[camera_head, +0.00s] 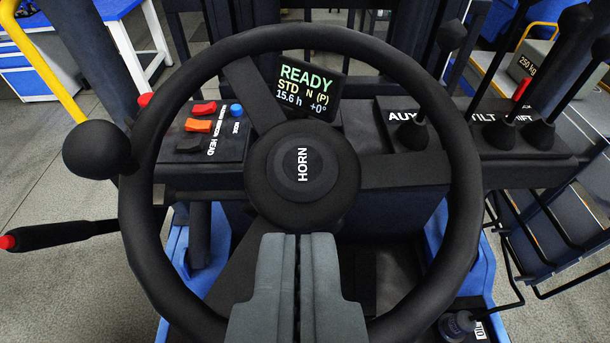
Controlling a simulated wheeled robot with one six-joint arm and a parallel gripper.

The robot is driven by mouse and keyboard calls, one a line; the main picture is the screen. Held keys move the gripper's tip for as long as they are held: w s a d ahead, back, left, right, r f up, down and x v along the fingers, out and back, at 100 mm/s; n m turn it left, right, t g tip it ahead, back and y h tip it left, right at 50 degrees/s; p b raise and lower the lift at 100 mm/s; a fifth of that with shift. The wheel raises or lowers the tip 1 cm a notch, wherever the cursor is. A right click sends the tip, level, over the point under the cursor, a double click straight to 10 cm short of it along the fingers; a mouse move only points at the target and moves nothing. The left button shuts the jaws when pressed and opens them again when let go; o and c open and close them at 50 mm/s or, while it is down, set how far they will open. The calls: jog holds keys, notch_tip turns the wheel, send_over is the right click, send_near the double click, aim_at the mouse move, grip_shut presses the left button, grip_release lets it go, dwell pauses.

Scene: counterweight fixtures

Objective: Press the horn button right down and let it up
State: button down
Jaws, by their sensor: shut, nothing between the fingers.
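The horn button (293,168) is a dark round disc marked HORN in the middle of the black steering wheel's hub (270,207). I cannot tell from this view whether it is pressed in. My gripper (298,238) is shut and empty, with its two grey fingers side by side. In the picture its tips lie just below the button, over the lower edge of the hub. The gap in depth between tips and hub is hard to judge. The gripper hides the lower middle of the wheel.
The wheel rim (462,150) rings the hub, with a spinner knob (91,149) at left. A display (307,90) reads READY behind it. Rocker switches (198,126) sit left; AUX (411,132) and TILT levers (499,134) stand right. A red-tipped lever (60,235) sticks out left.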

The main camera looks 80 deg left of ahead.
send_near(300, 155)
jog(key=a+r, duration=0.2)
jog(key=a, duration=0.1)
jog(key=a+f, duration=0.1)
jog(key=w+f, duration=0.1)
jog(key=shift+a+f, duration=0.4)
jog(key=shift+w+a+f, duration=0.1)
jog(key=shift+a+f, duration=0.2)
jog(key=shift+f, duration=0.35)
